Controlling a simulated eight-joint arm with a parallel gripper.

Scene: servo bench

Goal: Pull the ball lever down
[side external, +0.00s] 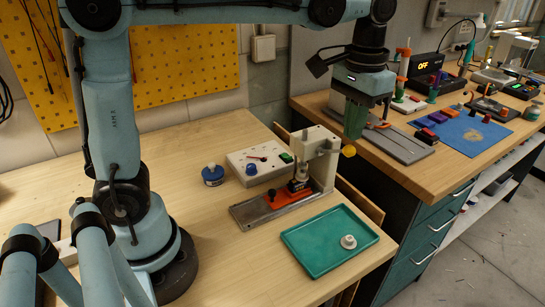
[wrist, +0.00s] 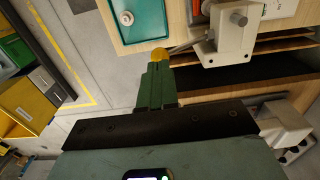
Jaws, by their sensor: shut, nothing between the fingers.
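The ball lever's yellow ball (side external: 349,151) sticks out to the right of a white press (side external: 318,146) at the right end of a metal base. In the wrist view the ball (wrist: 160,54) lies just beyond my fingertips, with its rod running right to the press (wrist: 232,30). My gripper (side external: 353,137) has green fingers pointing down and is shut and empty. Its tips are just above the ball in the side view. In the wrist view the tips (wrist: 158,66) overlap the ball's near edge, and I cannot tell whether they touch.
A teal tray (side external: 297,258) with a small white round part (side external: 348,242) lies in front of the press. A white control box (side external: 238,167) and a blue round container (side external: 212,175) stand behind left. A second bench (side external: 450,182) with tools stands to the right across a gap.

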